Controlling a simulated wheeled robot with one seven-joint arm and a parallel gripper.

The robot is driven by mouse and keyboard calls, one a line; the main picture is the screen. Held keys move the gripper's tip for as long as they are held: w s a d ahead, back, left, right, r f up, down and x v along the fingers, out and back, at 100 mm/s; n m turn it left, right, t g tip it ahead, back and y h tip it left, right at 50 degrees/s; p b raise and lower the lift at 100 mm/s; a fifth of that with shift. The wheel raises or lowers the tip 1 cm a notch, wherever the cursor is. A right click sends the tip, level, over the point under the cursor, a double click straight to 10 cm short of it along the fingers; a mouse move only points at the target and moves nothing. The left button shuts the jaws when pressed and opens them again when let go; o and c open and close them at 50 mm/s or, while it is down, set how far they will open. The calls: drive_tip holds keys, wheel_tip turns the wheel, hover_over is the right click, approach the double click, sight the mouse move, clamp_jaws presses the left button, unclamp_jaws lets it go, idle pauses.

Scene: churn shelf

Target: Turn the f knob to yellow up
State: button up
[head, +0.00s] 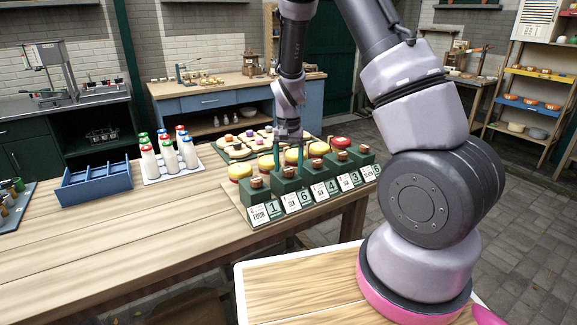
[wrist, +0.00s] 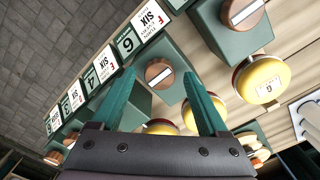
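A row of green blocks, each with a round wooden knob, stands along a board on the table. My gripper (head: 288,163) points down over the second block from the left (head: 287,187). Its teal fingers are open, with a gap on both sides of that block's knob (head: 288,172). In the wrist view the knob (wrist: 159,72) shows between the fingertips (wrist: 157,73), with a slanted white line on top. The card beside it (wrist: 150,18) reads SIX, with a small red letter that looks like F and a 6 plate (wrist: 127,42). Contact is unclear.
Yellow discs (head: 240,171) and a red one (head: 341,143) sit just behind the blocks. More cards with numbers (wrist: 90,78) line the front. White bottles (head: 169,155) and a blue crate (head: 96,184) stand to the left. The front table surface is clear.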

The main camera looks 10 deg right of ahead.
wheel_tip(320, 180, up, 11)
idle(0.7)
wheel_tip(320, 180, up, 16)
drive_tip(key=t+y, duration=0.2)
drive_tip(key=t, duration=0.1)
hover_over(289, 169)
drive_tip(key=s+d, duration=0.4)
drive_tip(key=s, duration=0.5)
drive_tip(key=s+d+r+n+t, duration=0.1)
drive_tip(key=s+r+t, duration=0.3)
drive_tip(key=s, duration=0.9)
wheel_tip(289, 169, up, 3)
drive_tip(key=shift+s+d+r, duration=0.1)
drive_tip(key=shift+s+d, duration=0.05)
drive_tip(key=shift+d, duration=0.25)
